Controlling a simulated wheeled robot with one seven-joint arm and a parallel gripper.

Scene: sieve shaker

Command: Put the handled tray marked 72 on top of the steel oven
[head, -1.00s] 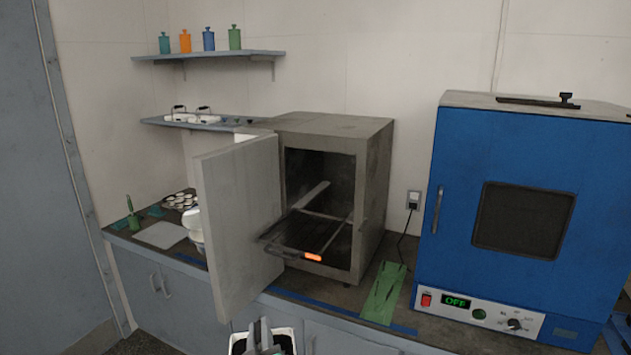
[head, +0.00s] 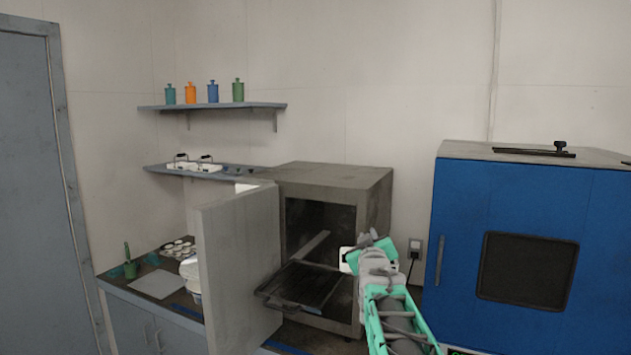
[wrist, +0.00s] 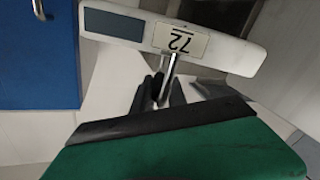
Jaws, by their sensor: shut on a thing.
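The white handled tray shows in the wrist view (wrist: 110,24) with an upside-down "72" label and a dark panel. My gripper (wrist: 168,88) is shut on its metal handle. In the head view, my gripper (head: 368,241) is raised in front of the right side of the steel oven (head: 375,205). Only a small white part of the tray (head: 346,262) shows beside the gripper; my arm hides the rest. The tray is below the level of the oven's top (head: 325,174), which looks bare. The oven's door (head: 240,265) stands open to the left.
A rack (head: 283,303) sticks out of the oven's opening. A blue oven (head: 455,185) with a black bar on top stands to the right. A shelf with two handled white trays (head: 180,166) is at the back left. Bottles stand on the upper shelf.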

